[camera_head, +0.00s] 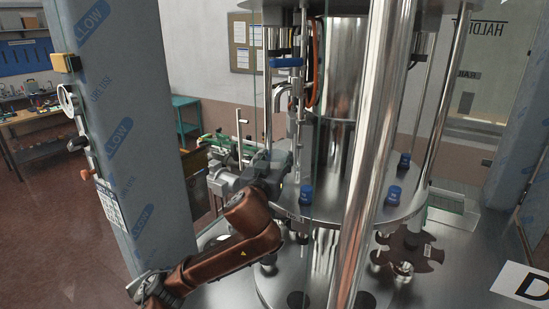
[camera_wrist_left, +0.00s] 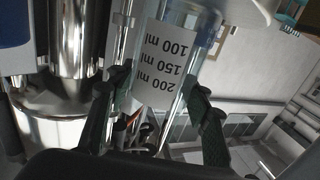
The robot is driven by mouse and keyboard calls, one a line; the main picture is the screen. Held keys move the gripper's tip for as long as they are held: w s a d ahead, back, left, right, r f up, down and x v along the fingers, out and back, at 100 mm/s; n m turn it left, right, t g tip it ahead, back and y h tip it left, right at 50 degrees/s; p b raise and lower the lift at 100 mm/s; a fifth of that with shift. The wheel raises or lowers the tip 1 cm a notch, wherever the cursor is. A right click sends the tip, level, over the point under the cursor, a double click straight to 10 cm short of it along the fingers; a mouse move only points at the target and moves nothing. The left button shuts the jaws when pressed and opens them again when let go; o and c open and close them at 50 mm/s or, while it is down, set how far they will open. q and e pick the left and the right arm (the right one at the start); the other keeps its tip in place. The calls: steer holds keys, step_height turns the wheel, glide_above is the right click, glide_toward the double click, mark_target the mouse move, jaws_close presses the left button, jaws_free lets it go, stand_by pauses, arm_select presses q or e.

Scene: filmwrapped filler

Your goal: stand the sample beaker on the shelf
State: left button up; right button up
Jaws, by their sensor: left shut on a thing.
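The sample beaker (camera_wrist_left: 172,58) is clear, with a white label reading 100, 150 and 200 ml, upside down in the left wrist view. My left gripper (camera_wrist_left: 158,88) is shut on it, one dark green finger on each side. In the head view my left gripper (camera_head: 272,168) is at the glass-fronted steel machine, left of its posts. I cannot make out the beaker clearly there. A teal shelf unit (camera_head: 186,103) stands against the back wall, but I cannot tell whether it is the task's shelf. My right gripper is out of view.
Steel columns (camera_head: 367,150) and a round plate (camera_head: 345,205) with blue-capped parts (camera_head: 393,195) stand close to my left gripper. A film-wrapped post (camera_head: 125,120) rises at the left. A dark star wheel (camera_head: 408,246) lies at the lower right. Floor shows at the left.

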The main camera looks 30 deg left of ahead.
arm_select(q)
steer(key=shift+f, duration=0.3)
stand_by(0.9)
steer(key=o, duration=1.2)
steer(key=shift+o, duration=0.2)
steer(key=shift+r, duration=0.1)
steer(key=v, duration=1.2)
steer(key=shift+s+a, duration=0.1)
